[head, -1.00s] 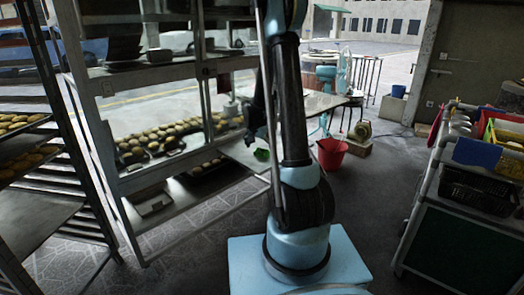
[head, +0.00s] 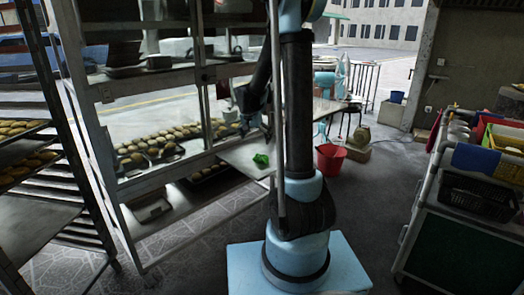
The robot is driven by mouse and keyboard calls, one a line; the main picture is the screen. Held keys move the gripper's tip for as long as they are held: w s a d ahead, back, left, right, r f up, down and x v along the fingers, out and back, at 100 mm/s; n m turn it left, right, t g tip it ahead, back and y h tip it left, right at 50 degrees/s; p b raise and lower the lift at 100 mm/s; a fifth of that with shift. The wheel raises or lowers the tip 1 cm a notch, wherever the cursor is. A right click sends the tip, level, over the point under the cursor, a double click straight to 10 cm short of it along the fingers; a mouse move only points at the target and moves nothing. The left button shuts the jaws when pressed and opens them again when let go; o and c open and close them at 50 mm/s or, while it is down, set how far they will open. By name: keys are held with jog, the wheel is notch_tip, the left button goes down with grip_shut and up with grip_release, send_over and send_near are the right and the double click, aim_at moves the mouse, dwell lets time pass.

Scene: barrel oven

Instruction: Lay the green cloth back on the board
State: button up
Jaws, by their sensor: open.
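The green cloth (head: 261,160) is a small crumpled bright patch near the middle of the head view. It appears to lie on the pale board (head: 238,153), towards its right end. My arm column stands just to the right and hides part of the board's right side. My gripper (head: 250,128) is dark and hangs above the board, up and slightly left of the cloth. It is open and looks apart from the cloth. Its fingers are small and dark here, so their details are hard to make out.
A glass-fronted rack (head: 150,190) with bread trays stands left of the board. Another tray rack (head: 40,180) is at the far left. A red bucket (head: 331,158) stands on the floor behind. A cart (head: 465,235) with crates is at right. Floor between bucket and cart is clear.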

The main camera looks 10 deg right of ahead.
jog(key=s+d+r+n+g+y, duration=0.1)
jog(key=s+d+r+n, duration=0.15)
jog(key=s, duration=1.25)
jog(key=s+d+r+n+y, duration=0.1)
jog(key=s+r+n, duration=0.15)
jog(key=s, duration=1.25)
jog(key=s+f+n, duration=0.2)
jog(key=s+f, duration=0.3)
jog(key=s, duration=0.5)
jog(key=shift+a+f+y, duration=0.2)
jog(key=shift+f+y, duration=0.1)
jog(key=shift+f, duration=0.1)
jog(key=shift+w+f, duration=0.2)
jog(key=shift+w, duration=0.25)
jog(key=shift+c, duration=0.6)
